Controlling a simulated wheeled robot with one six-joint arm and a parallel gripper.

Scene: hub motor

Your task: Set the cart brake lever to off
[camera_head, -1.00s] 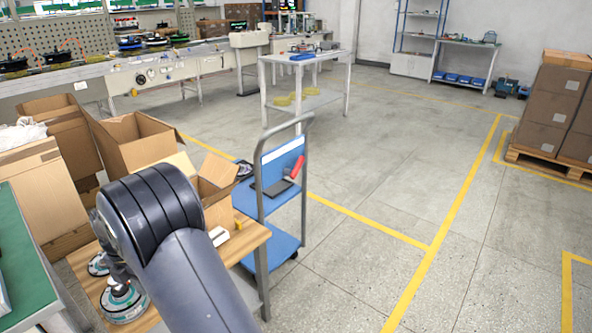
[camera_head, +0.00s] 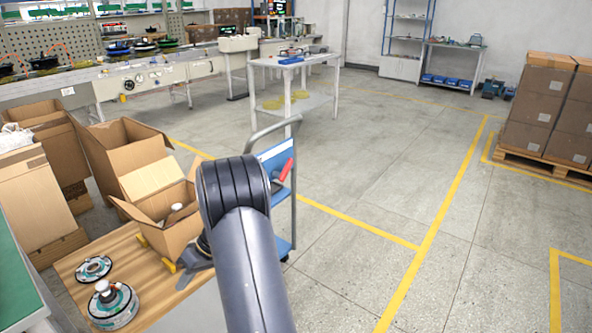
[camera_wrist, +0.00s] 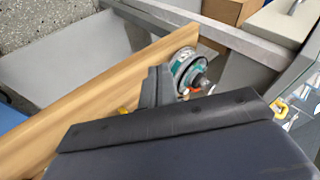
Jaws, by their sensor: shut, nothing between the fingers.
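The cart (camera_head: 276,152) stands right of the wooden worktable, with a grey push handle and a blue upright panel. A red lever (camera_head: 285,171) sits on the panel's right side, tilted with its top to the right. My arm covers the cart's lower left part and what lies below the lever. In the wrist view my gripper (camera_wrist: 158,82) shows as two grey fingers close together, shut and empty, above the wooden table edge. The lever does not show clearly there.
A hub motor also shows in the wrist view (camera_wrist: 187,72). Open floor lies right of the cart; stacked boxes (camera_head: 545,110) stand far right.

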